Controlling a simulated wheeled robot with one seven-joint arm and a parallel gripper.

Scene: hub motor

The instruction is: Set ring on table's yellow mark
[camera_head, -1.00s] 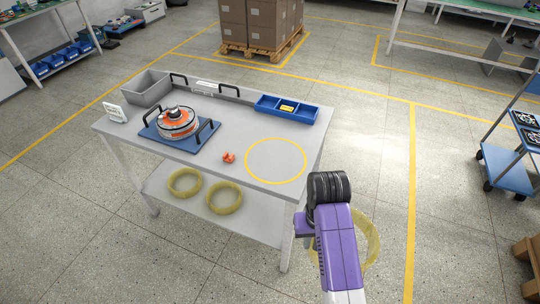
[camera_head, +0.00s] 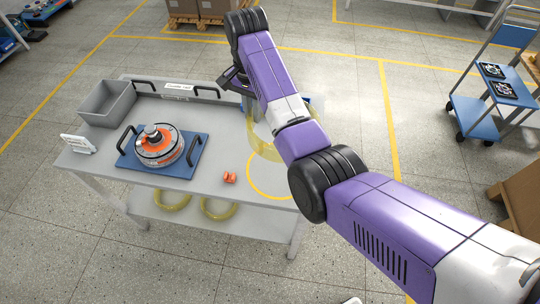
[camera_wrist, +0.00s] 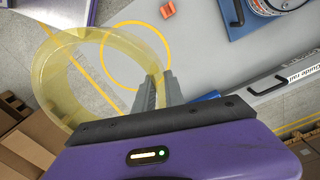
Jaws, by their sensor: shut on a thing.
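The ring, a translucent yellow band, is held by its wall in my gripper (camera_wrist: 159,80) in the wrist view, where the ring (camera_wrist: 52,70) extends to the left. In the head view the ring (camera_head: 264,148) is above the right part of the grey table, partly hidden by my arm. The yellow mark (camera_head: 250,183) is a circle outline on the table's right front, part of it behind my arm. In the wrist view the mark (camera_wrist: 168,47) shows partly through and beside the ring. The ring appears raised above the table, tilted in view.
A hub motor (camera_head: 158,146) stands on a blue pad (camera_head: 188,165). A small orange part (camera_head: 230,178) lies left of the mark. A grey bin (camera_head: 108,103) is at the back left. A blue tray is mostly hidden by my arm. Yellow rings lie on the lower shelf (camera_head: 190,218).

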